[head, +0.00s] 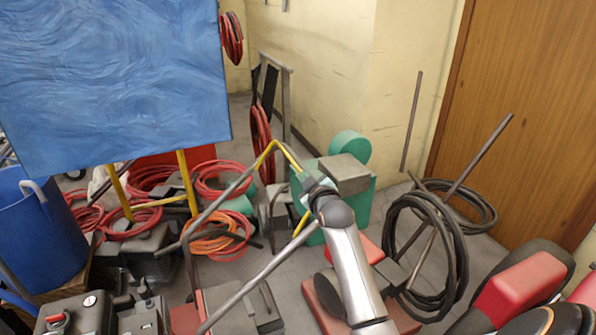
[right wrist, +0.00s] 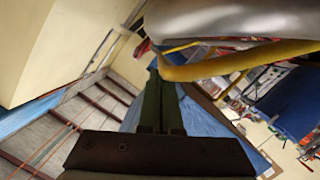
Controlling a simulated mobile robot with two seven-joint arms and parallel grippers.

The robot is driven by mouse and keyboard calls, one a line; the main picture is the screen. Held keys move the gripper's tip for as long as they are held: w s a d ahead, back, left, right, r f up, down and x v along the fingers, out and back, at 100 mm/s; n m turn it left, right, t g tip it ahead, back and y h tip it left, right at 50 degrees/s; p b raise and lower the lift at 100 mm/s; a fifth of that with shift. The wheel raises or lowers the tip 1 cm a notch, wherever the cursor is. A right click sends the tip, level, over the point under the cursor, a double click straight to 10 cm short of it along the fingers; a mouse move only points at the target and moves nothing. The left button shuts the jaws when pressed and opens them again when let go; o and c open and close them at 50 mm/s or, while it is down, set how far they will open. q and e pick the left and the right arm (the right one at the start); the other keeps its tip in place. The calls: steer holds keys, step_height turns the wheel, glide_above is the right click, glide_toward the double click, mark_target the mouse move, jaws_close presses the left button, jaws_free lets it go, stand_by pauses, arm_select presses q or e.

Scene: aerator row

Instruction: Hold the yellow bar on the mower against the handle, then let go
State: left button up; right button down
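The mower's grey tube handle (head: 226,202) slants up through the middle of the head view. The yellow bar (head: 286,156) shows at its upper end, partly hidden by my right gripper. In the right wrist view the yellow bar (right wrist: 230,62) crosses just beyond the fingertips, beside a large grey tube. My right gripper (head: 303,181) is at the bar; its two fingers (right wrist: 160,80) lie close together, with nothing seen between them. I cannot tell whether they touch the bar. My left gripper is not in view.
A blue panel (head: 110,80) on yellow legs stands at the left, above a blue bin (head: 40,235). Red hoses (head: 222,178) lie behind the handle. A green machine (head: 350,146) stands behind my right arm. Black hose coils (head: 455,255) lean at the right near a wooden door (head: 525,120).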

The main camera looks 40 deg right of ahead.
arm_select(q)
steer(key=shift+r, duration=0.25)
arm_select(e)
steer(key=shift+s+d+f, duration=0.15)
steer(key=shift+d+f, duration=0.25)
steer(key=shift+d, duration=0.2)
stand_by(2.3)
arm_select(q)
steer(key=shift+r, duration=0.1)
